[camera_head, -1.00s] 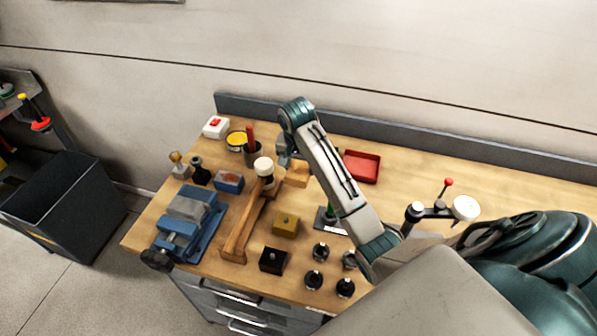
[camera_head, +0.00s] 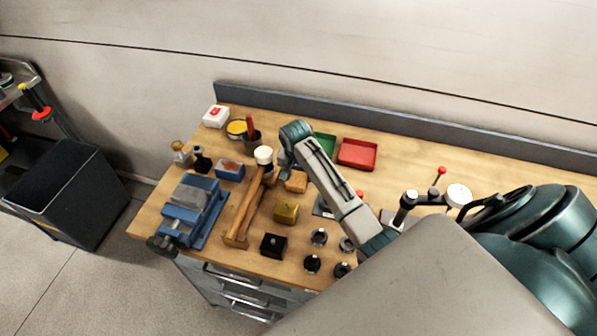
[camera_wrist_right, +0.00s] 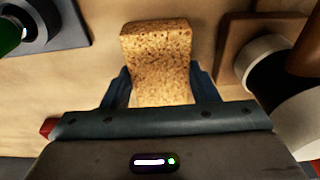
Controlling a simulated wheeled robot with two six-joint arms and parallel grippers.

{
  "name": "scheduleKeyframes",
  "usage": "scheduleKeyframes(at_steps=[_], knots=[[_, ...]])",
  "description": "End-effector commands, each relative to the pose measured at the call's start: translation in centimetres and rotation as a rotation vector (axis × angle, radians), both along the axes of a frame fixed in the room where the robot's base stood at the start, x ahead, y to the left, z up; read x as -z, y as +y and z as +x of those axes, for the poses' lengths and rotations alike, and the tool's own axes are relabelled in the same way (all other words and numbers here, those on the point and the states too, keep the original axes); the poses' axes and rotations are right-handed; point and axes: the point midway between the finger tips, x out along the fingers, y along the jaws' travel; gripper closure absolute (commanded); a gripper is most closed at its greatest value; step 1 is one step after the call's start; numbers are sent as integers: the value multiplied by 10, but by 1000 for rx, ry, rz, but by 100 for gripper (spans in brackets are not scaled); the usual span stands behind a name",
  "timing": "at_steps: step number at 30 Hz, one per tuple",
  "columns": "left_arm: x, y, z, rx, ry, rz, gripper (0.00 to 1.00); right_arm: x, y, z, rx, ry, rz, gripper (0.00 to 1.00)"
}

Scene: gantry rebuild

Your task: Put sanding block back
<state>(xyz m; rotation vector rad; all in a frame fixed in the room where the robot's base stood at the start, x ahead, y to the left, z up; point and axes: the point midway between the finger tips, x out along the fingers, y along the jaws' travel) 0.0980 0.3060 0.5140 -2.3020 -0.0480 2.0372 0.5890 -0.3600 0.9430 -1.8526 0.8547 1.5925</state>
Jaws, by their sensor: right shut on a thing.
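The sanding block is a speckled cork-brown block (camera_wrist_right: 158,50), seen in the right wrist view between the two blue fingers of my right gripper (camera_wrist_right: 158,92). The gripper is shut on it. In the head view the block (camera_head: 297,182) shows as a small tan shape beside my right gripper (camera_head: 285,172), just right of the mallet (camera_head: 263,158). The fingers are partly hidden there by the arm. I cannot tell whether the block touches the bench. My left gripper is not in view.
A yellow block (camera_head: 286,210) and a black block (camera_head: 273,245) are nearer the front. A blue vise (camera_head: 192,210) is at left. A red tray (camera_head: 357,154) and a green tray (camera_head: 324,145) are behind. Several dark knobs stand right of the black block.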

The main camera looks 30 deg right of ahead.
Motion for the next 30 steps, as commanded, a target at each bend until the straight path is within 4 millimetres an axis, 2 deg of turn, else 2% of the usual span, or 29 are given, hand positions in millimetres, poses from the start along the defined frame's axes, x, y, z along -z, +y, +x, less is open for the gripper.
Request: scheduleKeyframes(at_steps=[5,6,9,21,26,30], knots=[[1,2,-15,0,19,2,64,2,0,0,0,1,1,68],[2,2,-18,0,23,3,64,3,0,0,0,1,1,44],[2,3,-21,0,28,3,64,2,0,0,0,1,1,25],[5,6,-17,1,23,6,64,-4,0,0,0,0,0,25],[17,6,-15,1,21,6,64,-29,3,-2,-2,-5,0,25],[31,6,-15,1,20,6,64,-61,7,-5,-2,-7,-1,25]])
